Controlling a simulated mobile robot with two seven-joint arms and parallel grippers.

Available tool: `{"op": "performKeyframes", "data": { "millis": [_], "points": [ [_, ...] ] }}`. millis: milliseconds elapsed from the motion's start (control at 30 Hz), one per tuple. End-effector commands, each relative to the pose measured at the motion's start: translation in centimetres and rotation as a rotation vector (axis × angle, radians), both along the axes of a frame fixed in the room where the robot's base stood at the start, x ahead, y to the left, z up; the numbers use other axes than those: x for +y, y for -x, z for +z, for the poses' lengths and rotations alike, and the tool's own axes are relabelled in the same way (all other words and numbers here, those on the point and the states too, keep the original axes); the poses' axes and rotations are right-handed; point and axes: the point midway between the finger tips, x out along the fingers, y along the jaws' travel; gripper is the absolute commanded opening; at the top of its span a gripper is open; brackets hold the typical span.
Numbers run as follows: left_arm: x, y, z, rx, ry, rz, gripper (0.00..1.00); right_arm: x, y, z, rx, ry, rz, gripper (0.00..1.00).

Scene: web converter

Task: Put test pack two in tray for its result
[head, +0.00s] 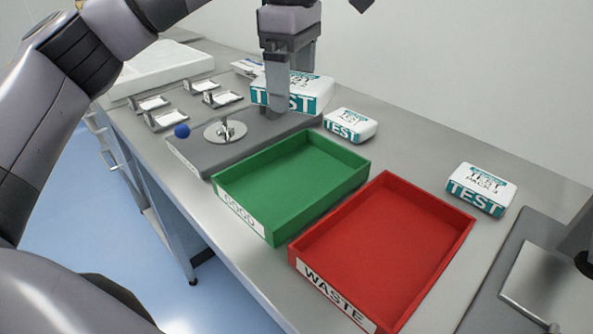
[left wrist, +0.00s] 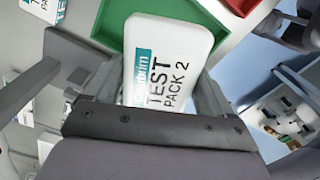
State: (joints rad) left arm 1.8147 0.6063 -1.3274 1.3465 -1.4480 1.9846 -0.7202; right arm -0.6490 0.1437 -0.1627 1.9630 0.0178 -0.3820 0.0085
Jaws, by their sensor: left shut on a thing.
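My left gripper (head: 292,80) is shut on a white and teal test pack (head: 318,92), held up above the grey tester plate. In the left wrist view the pack (left wrist: 168,60) sits between the fingers, and its face reads TEST PACK 2. The green tray (head: 295,183), labelled GOOD, is empty and lies in front of the held pack. The red tray (head: 385,245), labelled WASTE, is empty and lies to its right. My right gripper is not clearly in view.
One test pack (head: 350,126) lies behind the green tray, and test pack 3 (head: 482,190) lies right of the red tray. The grey plate (head: 195,155) carries a round metal disc (head: 225,131) and a blue ball (head: 181,131). Small metal holders (head: 165,120) stand at the left.

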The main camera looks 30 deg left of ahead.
Motion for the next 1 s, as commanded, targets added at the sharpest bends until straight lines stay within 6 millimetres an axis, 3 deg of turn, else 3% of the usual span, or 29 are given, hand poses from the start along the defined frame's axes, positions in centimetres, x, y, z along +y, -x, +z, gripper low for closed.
{"op": "performKeyframes", "data": {
  "millis": [33, 200, 400, 667, 900, 1000],
  "points": [
    [0.1, 0.1, -1.7, 0.004, -0.003, 0.000, 0.48, 0.1, 0.1, -0.3, 0.005, -0.001, 0.001, 0.00],
    [0.1, 0.1, -6.2, 0.003, -0.002, -0.001, 0.48, 0.3, -0.1, 0.1, -0.005, -0.009, 0.003, 0.00],
    [0.1, 0.1, -10.5, 0.001, -0.001, -0.001, 0.48, 0.4, -0.2, 0.2, -0.007, -0.011, 0.004, 0.00],
    [0.0, 0.0, -12.5, 0.000, 0.000, -0.001, 0.48, 0.4, -0.3, 0.3, -0.010, -0.012, 0.004, 0.00],
    [0.0, 0.1, -15.9, 0.002, 0.000, -0.001, 0.48, 0.4, -0.4, 0.3, -0.011, -0.011, 0.004, 0.00],
    [0.0, 0.0, -16.2, -0.001, 0.000, -0.001, 0.48, 0.4, -0.4, 0.3, -0.011, -0.011, 0.004, 0.00]
  ]
}}
